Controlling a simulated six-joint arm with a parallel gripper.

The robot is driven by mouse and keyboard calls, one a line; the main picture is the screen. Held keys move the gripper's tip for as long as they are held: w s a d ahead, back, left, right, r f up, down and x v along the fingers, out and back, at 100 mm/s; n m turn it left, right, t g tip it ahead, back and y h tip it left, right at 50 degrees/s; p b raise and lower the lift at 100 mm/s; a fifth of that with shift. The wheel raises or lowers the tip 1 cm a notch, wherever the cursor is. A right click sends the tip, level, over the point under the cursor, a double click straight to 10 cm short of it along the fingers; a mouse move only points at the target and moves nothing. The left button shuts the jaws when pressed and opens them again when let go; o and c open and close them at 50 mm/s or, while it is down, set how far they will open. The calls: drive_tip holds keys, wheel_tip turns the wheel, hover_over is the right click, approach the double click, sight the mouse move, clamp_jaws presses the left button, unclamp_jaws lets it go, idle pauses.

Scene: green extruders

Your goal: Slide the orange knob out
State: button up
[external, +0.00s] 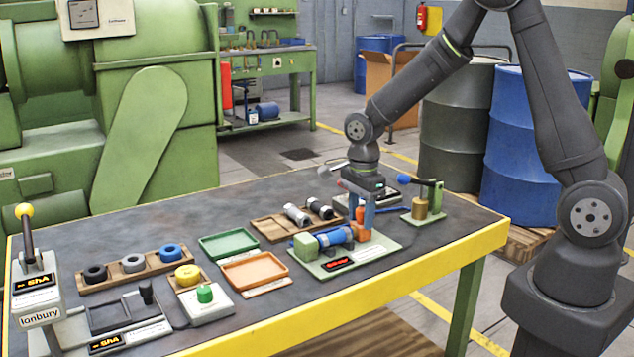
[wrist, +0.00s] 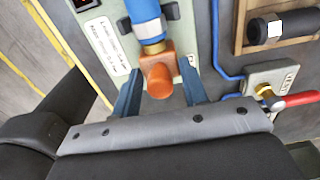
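The orange knob (wrist: 159,82) sits at the end of a blue cylinder (wrist: 145,18) in the wrist view. In the external view the blue cylinder (external: 335,237) lies on a pale base plate (external: 362,251) between a green block (external: 305,246) and an orange end piece (external: 362,230). My gripper (wrist: 160,68) is open, with one blue-grey finger on each side of the knob. A gap shows at the right finger; the left finger is close to the knob, and contact cannot be told. In the external view my gripper (external: 361,208) points down over the orange end.
A small stand with a brass-coloured cylinder (external: 420,209) and a blue-tipped lever is close on the right. A wooden tray (external: 270,228) with dark and silver cylinders is behind. Green (external: 228,244) and orange (external: 255,271) trays lie left. The table's yellow edge (external: 440,267) is in front.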

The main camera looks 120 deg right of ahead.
idle(0.5)
drive_tip(key=shift+s, duration=1.45)
drive_tip(key=o, duration=0.4)
drive_tip(key=shift+c, duration=0.2)
drive_tip(key=shift+r, duration=0.15)
wheel_tip(320, 180, up, 8)
drive_tip(key=shift+r, duration=0.15)
